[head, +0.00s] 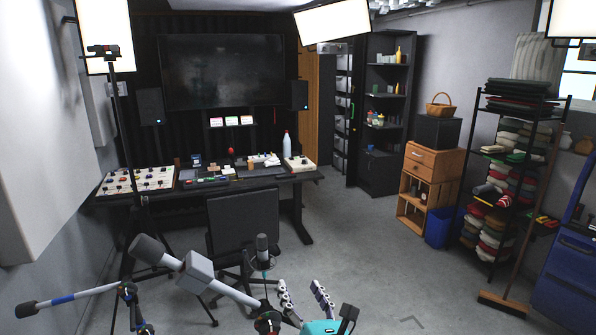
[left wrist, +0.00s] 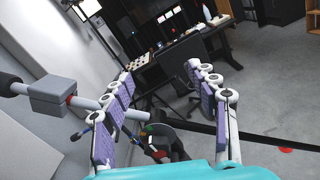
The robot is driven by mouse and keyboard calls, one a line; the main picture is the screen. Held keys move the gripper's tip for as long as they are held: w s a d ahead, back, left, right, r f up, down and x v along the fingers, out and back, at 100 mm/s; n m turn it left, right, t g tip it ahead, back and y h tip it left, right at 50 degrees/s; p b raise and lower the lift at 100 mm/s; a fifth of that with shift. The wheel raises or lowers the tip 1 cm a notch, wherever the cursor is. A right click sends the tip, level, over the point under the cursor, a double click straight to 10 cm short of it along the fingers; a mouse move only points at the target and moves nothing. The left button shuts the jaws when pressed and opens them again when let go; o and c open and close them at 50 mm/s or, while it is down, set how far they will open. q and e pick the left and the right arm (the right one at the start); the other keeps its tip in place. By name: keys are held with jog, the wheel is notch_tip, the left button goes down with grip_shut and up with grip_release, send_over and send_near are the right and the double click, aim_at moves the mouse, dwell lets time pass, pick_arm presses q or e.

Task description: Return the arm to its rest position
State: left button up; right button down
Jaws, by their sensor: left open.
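My left gripper (head: 303,288) is at the bottom middle of the head view, with its teal body at the lower edge. Its two fingers are spread apart with nothing between them. In the left wrist view the fingers (left wrist: 160,76) also stand wide apart, and the desk and chair show beyond the gap. My right gripper is in neither view. A blue panel that looks like a car door (head: 567,272) is at the right edge of the head view, partly cut off and well away from my left gripper.
A grey bar with a boxy block (head: 196,272) lies left of my left gripper. A black chair (head: 242,222) and a cluttered desk (head: 250,182) stand ahead. A broom (head: 505,303) and a clothes rack (head: 512,150) are at the right. The middle-right floor is clear.

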pick_arm(q)
notch_tip(320, 180, up, 8)
jog(key=w+m+t+h, duration=0.1)
jog(key=m+t+h, duration=0.2)
jog(key=m+h, duration=0.65)
jog(key=m+g+h, duration=0.2)
jog(key=m+g, duration=0.5)
jog(key=m, duration=1.4)
send_near(273, 327)
jog(key=w+d+r, duration=0.2)
jog(key=w+d, duration=0.2)
jog(key=s+a+f+m+g+y, duration=0.5)
jog(key=s+a+f+g, duration=0.1)
jog(key=s+a+f, duration=0.5)
jog(key=shift+s+a+f+m, duration=0.35)
jog(key=shift+s+a+f, duration=0.05)
jog(key=shift+a+f, duration=0.65)
jog(key=shift+r+y, duration=0.1)
jog(key=shift+y, duration=0.15)
